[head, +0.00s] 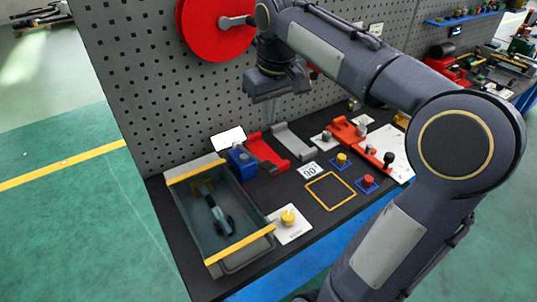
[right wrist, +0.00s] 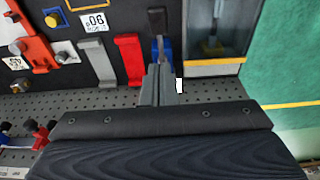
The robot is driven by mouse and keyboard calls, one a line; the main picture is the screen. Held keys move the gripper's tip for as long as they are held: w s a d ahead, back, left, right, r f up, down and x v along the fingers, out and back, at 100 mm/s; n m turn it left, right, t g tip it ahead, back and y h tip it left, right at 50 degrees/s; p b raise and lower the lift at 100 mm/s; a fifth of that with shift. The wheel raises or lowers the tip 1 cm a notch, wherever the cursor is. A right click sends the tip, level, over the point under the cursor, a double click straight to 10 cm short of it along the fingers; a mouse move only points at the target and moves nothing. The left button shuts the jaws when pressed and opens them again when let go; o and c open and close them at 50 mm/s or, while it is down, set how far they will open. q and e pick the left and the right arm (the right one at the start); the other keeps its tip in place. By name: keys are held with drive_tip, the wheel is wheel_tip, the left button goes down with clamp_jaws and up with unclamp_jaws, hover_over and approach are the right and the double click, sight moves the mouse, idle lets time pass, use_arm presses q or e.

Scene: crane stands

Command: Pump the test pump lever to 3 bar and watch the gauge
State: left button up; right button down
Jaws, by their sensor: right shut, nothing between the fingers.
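The small blue unit (head: 241,161), which looks like the test pump, stands on the dark bench beside the grey tray in the head view. In the right wrist view a dark lever (right wrist: 157,22) stands out in front of its blue body (right wrist: 168,50). A white panel (head: 228,138) is behind it; no gauge dial or needle can be read. My right gripper (head: 272,112) is up and to the right of the blue unit, near the pegboard. Its fingers (right wrist: 160,72) are shut and empty, overlapping the blue unit in the right wrist view; contact cannot be told. My left gripper is out of view.
The grey tray (head: 256,206) with yellow ends holds a dark tool (head: 218,214). A red bracket (head: 268,152) and grey bracket (head: 293,141) lie right of the blue unit. The pegboard (head: 140,80) rises behind with a red disc (head: 208,32). A yellow frame (head: 330,206) lies near the front.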

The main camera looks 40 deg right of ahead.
approach(267, 165)
drive_tip(key=f, duration=0.2)
drive_tip(key=w+f, duration=0.1)
drive_tip(key=f, duration=0.2)
drive_tip(key=shift+w+d, duration=0.15)
drive_tip(key=shift+f, duration=0.45)
wheel_tip(267, 165, down, 9)
drive_tip(key=s+t+b, duration=0.3)
drive_tip(key=t+b, duration=0.1)
drive_tip(key=b, duration=1.2)
drive_tip(key=shift+a+t+h, duration=0.2)
drive_tip(key=shift+t+h, duration=0.1)
drive_tip(key=shift+t, duration=0.1)
